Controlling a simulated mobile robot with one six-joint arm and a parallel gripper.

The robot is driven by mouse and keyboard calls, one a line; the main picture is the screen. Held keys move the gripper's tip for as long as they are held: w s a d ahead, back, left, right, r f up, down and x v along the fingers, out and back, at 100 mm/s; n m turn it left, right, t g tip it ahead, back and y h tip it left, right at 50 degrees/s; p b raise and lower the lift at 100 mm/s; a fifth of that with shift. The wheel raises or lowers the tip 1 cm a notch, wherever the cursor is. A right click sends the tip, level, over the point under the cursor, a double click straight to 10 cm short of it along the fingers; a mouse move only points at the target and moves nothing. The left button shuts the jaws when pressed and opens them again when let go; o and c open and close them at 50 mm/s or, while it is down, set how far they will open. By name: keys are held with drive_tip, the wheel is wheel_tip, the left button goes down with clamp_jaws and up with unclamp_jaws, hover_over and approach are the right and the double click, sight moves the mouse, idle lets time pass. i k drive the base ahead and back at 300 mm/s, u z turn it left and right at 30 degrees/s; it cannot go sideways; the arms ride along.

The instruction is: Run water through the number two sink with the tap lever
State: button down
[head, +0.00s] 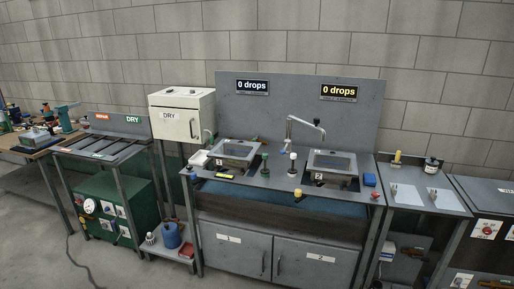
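The number two sink (345,162) is a square metal basin on the right of the counter, with a "2" label at its front left. A chrome tap (304,124) rises between the two basins, and its spout points right toward the number two sink. A small lever with a white top (292,163) and one with a green top (264,162) stand on the counter between the basins. I cannot tell which is the tap lever. No water stream is visible. My gripper is not in view.
The number one sink (238,149) is on the left. Two "0 drops" displays (252,86) (339,91) hang on the back panel. A DRY cabinet (182,116) stands left of the sinks, and a side counter (433,197) stands right. Bare floor (125,268) shows at the front left.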

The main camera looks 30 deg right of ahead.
sight(282, 152)
drive_tip(key=u, duration=0.15)
drive_tip(key=i, duration=1)
drive_tip(key=u, duration=0.15)
drive_tip(key=k, duration=0.95)
drive_tip(key=z, duration=0.2)
drive_tip(key=i, duration=0.75)
